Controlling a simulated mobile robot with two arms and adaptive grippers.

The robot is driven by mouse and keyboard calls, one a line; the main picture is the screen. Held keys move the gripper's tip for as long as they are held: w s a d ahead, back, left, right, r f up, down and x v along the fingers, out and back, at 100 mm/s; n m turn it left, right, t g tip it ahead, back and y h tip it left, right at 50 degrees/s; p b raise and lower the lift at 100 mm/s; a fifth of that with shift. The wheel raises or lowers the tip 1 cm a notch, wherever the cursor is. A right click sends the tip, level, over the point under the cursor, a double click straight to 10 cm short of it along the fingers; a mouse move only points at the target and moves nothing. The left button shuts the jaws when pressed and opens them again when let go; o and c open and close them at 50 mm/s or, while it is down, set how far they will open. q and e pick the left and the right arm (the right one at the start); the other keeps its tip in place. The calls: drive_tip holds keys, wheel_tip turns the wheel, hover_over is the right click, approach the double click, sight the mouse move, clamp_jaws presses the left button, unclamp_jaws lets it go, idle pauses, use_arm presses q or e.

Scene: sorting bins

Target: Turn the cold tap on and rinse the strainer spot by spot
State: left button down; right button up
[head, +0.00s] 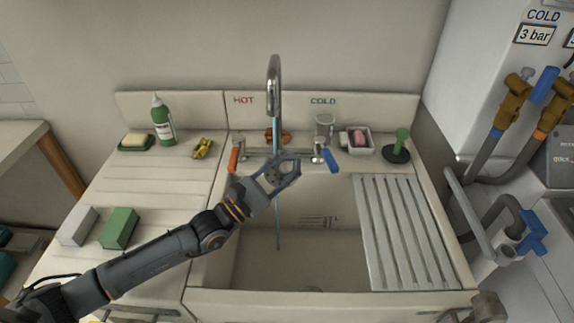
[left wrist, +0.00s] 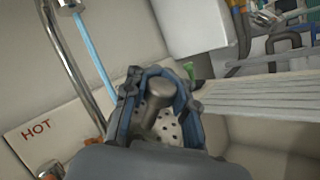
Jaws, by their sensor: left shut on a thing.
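My left gripper (head: 288,170) is shut on the strainer (head: 273,177), a small grey perforated disc with a knob, and holds it above the sink basin (head: 300,260). In the left wrist view the knob (left wrist: 158,92) sits between the fingers, with the holed disc (left wrist: 168,127) beyond it. A thin blue water stream (head: 277,135) runs from the chrome spout (head: 274,75) into the basin. It passes close to the gripper; I cannot tell whether it touches the strainer. The cold tap (head: 329,159) has a blue lever, the hot tap (head: 234,160) an orange one. My right gripper is out of view.
A slatted rack (head: 405,235) covers the basin's right side. A green bottle (head: 162,120), yellow item (head: 203,148) and sponges (head: 119,228) are on the left drainboard. A glass (head: 324,125), soap dish (head: 358,140) and green-handled plunger (head: 400,147) line the back ledge.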

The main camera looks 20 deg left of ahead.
use_arm(q)
drive_tip(key=s+d+p, duration=0.1)
drive_tip(key=s+d, duration=0.2)
drive_tip(key=s, duration=0.5)
drive_tip(key=shift+s, duration=0.3)
idle(0.3)
